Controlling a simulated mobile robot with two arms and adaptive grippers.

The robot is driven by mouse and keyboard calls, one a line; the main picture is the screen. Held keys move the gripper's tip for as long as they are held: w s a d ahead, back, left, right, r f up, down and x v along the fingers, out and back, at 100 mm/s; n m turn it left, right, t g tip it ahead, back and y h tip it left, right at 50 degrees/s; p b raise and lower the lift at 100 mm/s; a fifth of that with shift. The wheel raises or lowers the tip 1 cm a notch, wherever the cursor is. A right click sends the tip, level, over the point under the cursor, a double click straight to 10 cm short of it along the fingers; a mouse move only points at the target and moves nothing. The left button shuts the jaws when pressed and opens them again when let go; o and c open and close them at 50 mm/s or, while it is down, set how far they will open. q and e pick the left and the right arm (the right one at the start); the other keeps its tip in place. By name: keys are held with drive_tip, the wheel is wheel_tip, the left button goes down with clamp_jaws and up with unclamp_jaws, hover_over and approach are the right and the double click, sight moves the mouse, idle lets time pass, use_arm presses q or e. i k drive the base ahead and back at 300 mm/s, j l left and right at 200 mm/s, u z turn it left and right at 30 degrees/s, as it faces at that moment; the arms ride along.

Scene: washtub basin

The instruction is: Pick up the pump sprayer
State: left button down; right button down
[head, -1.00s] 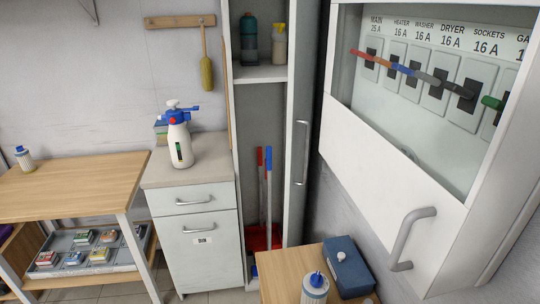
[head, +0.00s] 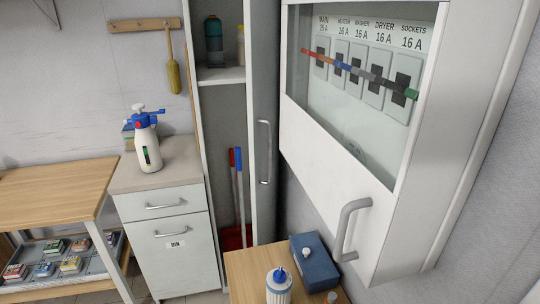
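The pump sprayer (head: 147,141) stands upright on top of the grey-white cabinet (head: 159,168), left of the tall open locker. It has a white body with a dark and green level strip, a blue collar and nozzle, and a white pump knob. Part of a box behind it is hidden by the sprayer. Neither of my grippers shows in the head view.
A wooden table (head: 52,193) stands left of the cabinet, with a tray of small boxes below. The tall locker (head: 222,75) holds bottles and long-handled tools. A small wooden table (head: 247,280) carries a blue box (head: 314,262) and a white-blue canister (head: 279,287). A breaker cabinet (head: 318,155) juts out at right.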

sight(146, 143)
drive_tip(key=k+j, duration=0.2)
drive_tip(key=j, duration=1.6)
